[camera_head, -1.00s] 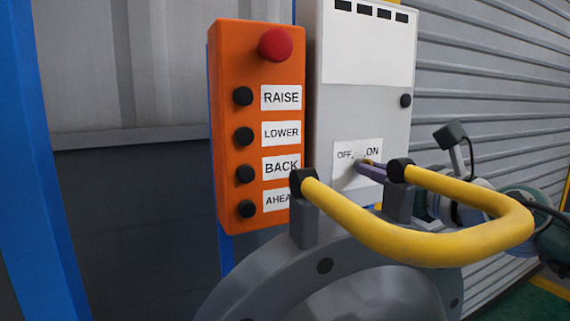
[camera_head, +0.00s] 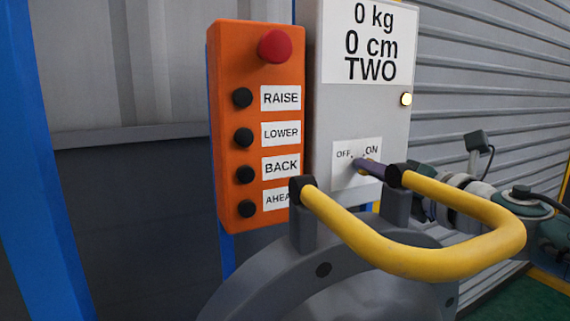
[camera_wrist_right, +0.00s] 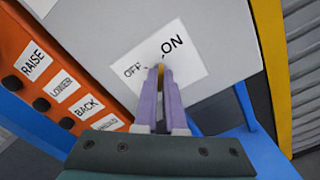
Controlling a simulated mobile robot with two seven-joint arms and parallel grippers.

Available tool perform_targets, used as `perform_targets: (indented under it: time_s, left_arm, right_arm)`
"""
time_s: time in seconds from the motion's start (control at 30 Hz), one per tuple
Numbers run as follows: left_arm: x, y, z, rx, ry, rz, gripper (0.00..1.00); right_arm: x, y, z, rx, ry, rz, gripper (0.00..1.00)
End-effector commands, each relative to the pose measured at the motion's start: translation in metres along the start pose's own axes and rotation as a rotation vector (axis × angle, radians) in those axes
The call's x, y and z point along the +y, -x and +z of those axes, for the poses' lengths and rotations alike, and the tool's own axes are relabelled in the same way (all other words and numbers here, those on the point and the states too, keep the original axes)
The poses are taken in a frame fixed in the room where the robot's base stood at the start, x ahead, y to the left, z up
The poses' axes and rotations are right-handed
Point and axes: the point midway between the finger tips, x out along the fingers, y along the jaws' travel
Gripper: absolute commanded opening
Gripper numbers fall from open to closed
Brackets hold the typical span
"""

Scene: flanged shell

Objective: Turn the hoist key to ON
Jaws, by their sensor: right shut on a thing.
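The hoist key shows as a small brass sliver (camera_wrist_right: 160,70) between my right fingertips in the right wrist view. It sits at the white OFF/ON label (camera_head: 343,178) on the grey hoist box (camera_head: 332,112). My right gripper (camera_head: 360,164) is shut on the key; its purple fingers (camera_wrist_right: 160,84) hide most of it. I cannot tell its exact angle. The display (camera_head: 372,42) at the top of the box reads 0 kg, 0 cm, TWO. The round lamp (camera_head: 406,99) glows. My left gripper is not in view.
An orange button pendant (camera_head: 228,180) with a red knob (camera_head: 275,46) and several black buttons stands left of the box. A yellow handle (camera_head: 400,250) on a grey flanged shell (camera_head: 280,275) lies in front, close below my right gripper.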

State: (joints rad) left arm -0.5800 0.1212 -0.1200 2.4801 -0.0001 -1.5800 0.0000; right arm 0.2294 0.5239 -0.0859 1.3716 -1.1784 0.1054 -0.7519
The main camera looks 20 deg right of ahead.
Motion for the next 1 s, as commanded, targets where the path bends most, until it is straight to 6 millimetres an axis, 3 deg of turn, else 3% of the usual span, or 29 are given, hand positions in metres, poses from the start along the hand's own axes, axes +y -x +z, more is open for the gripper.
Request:
perform_targets:
  time_s: [0.3,0.77,0.8,1.0]
  left_arm:
    - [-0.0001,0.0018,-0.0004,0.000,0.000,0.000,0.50]
    - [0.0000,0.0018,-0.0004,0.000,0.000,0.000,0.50]
    - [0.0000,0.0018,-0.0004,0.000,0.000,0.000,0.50]
    - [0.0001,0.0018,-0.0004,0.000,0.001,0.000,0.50]
  right_arm:
    - [0.0004,-0.0001,0.0002,0.000,-0.095,0.001,0.00]
    - [0.0003,-0.0001,0.0001,0.000,-0.106,0.001,0.00]
    - [0.0003,-0.0001,0.0001,0.000,-0.105,0.001,0.10]
    - [0.0002,-0.0001,0.0001,0.000,-0.105,0.001,0.32]
